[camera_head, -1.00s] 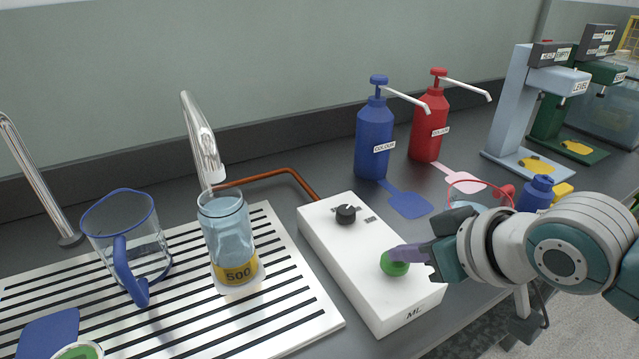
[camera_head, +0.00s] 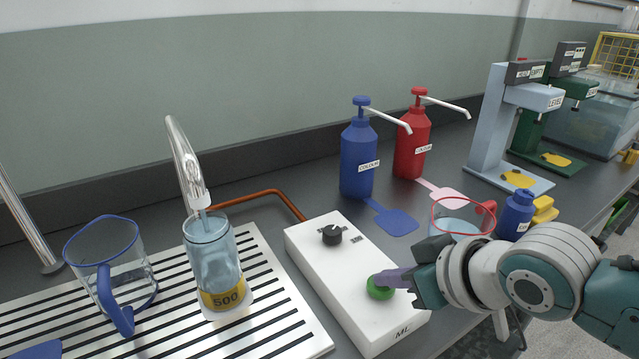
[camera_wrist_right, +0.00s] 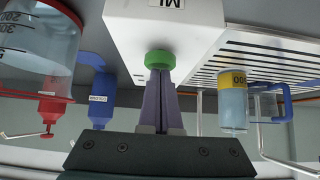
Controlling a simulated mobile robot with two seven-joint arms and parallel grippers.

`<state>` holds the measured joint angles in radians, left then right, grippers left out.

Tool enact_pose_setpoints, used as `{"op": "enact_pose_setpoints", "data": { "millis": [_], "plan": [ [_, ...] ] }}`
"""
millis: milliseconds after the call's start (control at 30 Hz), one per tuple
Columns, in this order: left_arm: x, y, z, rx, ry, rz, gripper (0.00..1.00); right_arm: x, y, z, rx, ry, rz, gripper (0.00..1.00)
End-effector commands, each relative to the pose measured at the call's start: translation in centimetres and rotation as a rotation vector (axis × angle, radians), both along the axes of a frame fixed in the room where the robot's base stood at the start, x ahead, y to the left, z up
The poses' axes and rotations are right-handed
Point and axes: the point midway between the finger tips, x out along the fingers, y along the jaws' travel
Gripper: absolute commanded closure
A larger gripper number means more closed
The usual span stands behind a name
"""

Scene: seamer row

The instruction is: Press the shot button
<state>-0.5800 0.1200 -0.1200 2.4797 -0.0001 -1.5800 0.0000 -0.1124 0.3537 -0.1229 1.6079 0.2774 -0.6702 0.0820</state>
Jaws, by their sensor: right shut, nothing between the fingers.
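The white box marked ML (camera_head: 345,285) carries a green round button (camera_head: 379,290) near its front end and a black knob (camera_head: 331,235) further back. My right gripper (camera_head: 385,278) is shut and empty, its fingertips at the green button and seemingly touching it. The right wrist view shows the closed fingers (camera_wrist_right: 158,85) meeting the button (camera_wrist_right: 159,60). How far the button is pushed in cannot be told. A jar labelled 500 (camera_head: 212,262) with pale blue contents stands under the metal spout (camera_head: 186,165). My left gripper is out of view.
A blue-handled jug (camera_head: 110,265) stands on the striped drain tray (camera_head: 265,260). Blue (camera_head: 358,165) and red (camera_head: 411,145) pump bottles stand behind the box. A red-rimmed jug (camera_head: 460,218) and small blue bottle (camera_head: 515,215) are just behind my right wrist.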

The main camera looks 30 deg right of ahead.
Motion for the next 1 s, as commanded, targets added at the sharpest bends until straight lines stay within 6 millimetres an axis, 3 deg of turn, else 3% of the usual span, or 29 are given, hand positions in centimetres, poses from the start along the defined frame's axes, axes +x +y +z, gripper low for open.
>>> {"op": "enact_pose_setpoints", "data": {
  "millis": [33,200,400,600,1000],
  "plan": [
    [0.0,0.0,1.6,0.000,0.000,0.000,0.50,0.0,0.0,1.4,0.000,0.002,0.000,1.00],
    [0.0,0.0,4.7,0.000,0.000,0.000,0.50,0.2,0.0,4.5,0.000,-0.004,0.001,1.00],
    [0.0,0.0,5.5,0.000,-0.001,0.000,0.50,-3.3,-0.2,7.4,0.000,-0.005,0.003,1.00],
    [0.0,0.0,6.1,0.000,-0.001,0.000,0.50,-5.6,-0.5,9.6,0.000,-0.006,0.001,1.00],
    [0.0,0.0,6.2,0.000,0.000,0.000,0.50,-6.5,-0.5,10.4,0.001,-0.008,0.000,1.00]
  ]
}}
